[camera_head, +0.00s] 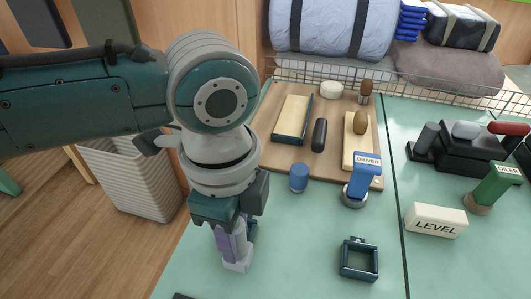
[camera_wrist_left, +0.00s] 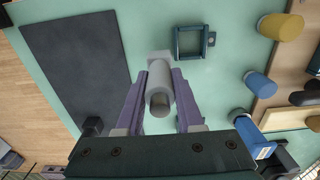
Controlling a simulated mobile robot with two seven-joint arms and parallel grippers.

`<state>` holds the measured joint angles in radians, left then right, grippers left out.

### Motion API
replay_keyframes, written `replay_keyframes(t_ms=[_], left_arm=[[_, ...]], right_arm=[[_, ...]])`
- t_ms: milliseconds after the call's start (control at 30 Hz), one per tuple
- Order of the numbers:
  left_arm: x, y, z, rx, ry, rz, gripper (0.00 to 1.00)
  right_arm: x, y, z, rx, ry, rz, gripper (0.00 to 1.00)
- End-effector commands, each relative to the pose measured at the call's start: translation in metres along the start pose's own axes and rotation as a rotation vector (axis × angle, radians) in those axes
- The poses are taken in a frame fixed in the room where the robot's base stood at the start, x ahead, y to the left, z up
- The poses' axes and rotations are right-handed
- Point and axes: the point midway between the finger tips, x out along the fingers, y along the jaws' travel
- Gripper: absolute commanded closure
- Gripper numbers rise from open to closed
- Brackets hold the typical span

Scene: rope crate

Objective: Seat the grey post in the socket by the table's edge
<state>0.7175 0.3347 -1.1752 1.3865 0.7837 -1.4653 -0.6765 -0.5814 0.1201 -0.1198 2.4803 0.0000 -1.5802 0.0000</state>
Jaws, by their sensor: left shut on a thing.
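My left gripper (camera_head: 236,240) is shut on the grey post (camera_wrist_left: 159,85), a pale cylinder held between its purple fingers. The post's lower end shows below the fingers in the head view (camera_head: 238,266), over the green table; I cannot tell whether it touches the top. A dark teal square frame (camera_head: 358,260), open in the middle, looks like the socket. It sits to the right of the gripper and apart from the post. It also shows in the left wrist view (camera_wrist_left: 189,43), just beyond the post. My right gripper is not in view.
A blue cylinder (camera_head: 299,178), a blue driver (camera_head: 364,182), a white LEVEL block (camera_head: 436,220) and a green OILER (camera_head: 492,188) stand behind and right. A wooden board (camera_head: 278,150) holds several tools. A dark flat panel (camera_wrist_left: 75,65) lies left in the wrist view. The table between post and frame is clear.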

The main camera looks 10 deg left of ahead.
Motion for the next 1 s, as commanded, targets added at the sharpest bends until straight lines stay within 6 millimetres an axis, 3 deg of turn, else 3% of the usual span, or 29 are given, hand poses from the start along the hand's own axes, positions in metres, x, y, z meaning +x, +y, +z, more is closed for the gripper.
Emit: replay_keyframes(t_ms=[433, 1000], left_arm=[[0.002, -0.043, 0.017, -0.002, 0.0, -0.003, 1.0], [-0.001, -0.052, 0.021, 0.0, 0.001, 0.0, 1.0]], right_arm=[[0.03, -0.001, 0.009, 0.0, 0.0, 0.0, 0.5], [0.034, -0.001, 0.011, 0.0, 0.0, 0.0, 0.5]])
